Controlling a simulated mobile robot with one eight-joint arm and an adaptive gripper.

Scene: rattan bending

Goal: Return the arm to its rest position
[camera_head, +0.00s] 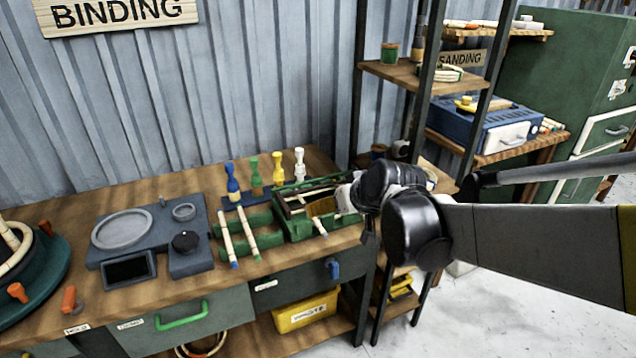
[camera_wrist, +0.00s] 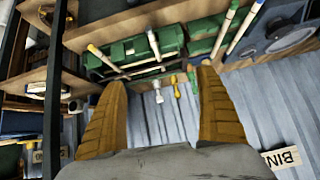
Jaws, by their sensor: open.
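My arm reaches in from the right in the head view, and its dark wrist hangs at the right end of the wooden workbench (camera_head: 75,212), by the green tray (camera_head: 290,228). The fingertips are hidden in the head view. In the wrist view my gripper (camera_wrist: 160,100) shows two wide-apart yellow-brown fingers with nothing between them. The wrist view is upside down, with the green tray (camera_wrist: 130,50) and rods beyond the fingers. A white figure-like tool (camera_wrist: 158,92) and a yellow one (camera_wrist: 174,86) appear in the gap, farther off.
A yellow bin (camera_head: 305,311) sits below. Open floor (camera_head: 480,325) lies at right.

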